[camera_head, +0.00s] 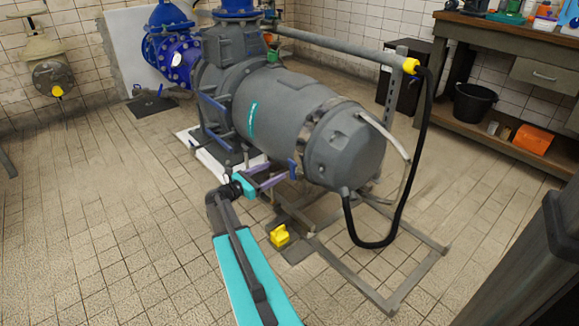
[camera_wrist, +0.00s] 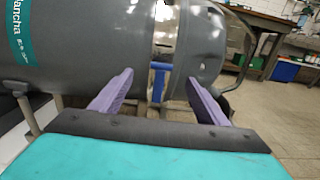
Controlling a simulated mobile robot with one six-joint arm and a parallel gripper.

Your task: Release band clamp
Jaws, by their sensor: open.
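The band clamp is a shiny metal band (camera_head: 313,120) around the grey motor (camera_head: 290,108), just behind its rounded end cap. A blue handle (camera_head: 293,168) hangs at the underside of the band. In the wrist view, the band (camera_wrist: 165,35) runs down the motor and the blue handle (camera_wrist: 159,82) shows between my fingertips, farther off. My gripper (camera_head: 277,171) is below and left of the motor with its two purple fingers apart and nothing between them. In the wrist view, my gripper (camera_wrist: 160,78) points at the handle; contact is not visible.
A black hose (camera_head: 412,190) loops from the motor's end to an overhead pipe. A metal frame (camera_head: 400,295) lies on the tiled floor at the right. A yellow object (camera_head: 279,236) sits on the floor near my arm. Open floor lies at the left.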

